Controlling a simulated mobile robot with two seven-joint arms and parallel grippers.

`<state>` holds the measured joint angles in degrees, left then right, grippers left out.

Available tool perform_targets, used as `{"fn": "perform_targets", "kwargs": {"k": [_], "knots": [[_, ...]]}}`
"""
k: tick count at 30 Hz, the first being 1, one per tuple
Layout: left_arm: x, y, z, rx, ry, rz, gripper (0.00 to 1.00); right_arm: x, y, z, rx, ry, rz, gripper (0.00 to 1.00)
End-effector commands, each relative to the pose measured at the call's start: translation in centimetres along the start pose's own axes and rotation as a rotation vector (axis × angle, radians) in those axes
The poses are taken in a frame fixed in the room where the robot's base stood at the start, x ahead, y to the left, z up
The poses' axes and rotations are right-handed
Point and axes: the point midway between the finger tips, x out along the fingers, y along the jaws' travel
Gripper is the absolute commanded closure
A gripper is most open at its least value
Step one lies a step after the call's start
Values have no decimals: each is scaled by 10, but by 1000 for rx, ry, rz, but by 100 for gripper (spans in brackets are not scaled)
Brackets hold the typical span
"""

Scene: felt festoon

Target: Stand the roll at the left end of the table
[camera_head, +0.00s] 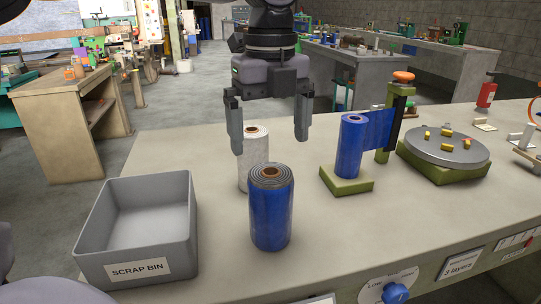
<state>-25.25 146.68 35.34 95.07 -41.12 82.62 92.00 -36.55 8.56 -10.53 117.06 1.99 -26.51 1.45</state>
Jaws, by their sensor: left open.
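A blue roll (270,215) with a dark spiral top and brown core stands upright on the table (330,235), near the middle front. A whitish roll (253,170) stands upright just behind it, partly hidden by it. Another blue roll (351,150) stands on a green base (346,182), its blue sheet (378,130) drawn to a green post. My left gripper (269,146) is open and points down by the whitish roll, its fingers apart. Its left fingertip overlaps that roll's left edge in the picture; I cannot tell whether they touch. My right gripper is not in view.
A grey scrap bin (187,235) stands at the table's left end. A round grey plate (430,150) with several small yellow pieces sits to the right. A blue knob (396,293) is on the front panel. Table is clear between bin and rolls.

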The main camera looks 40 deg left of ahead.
Motion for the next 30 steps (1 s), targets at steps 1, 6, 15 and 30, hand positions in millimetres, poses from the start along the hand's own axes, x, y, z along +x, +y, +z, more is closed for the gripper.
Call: {"fn": "perform_targets", "kwargs": {"k": [1,6,15,30], "knots": [[-10,-1,0,0,0,-3,0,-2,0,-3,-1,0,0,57],[-25,0,0,0,0,-1,0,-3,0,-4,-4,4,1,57],[-27,0,0,1,0,0,0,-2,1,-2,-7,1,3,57],[-54,0,0,0,0,-1,0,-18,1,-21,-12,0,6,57]]}}
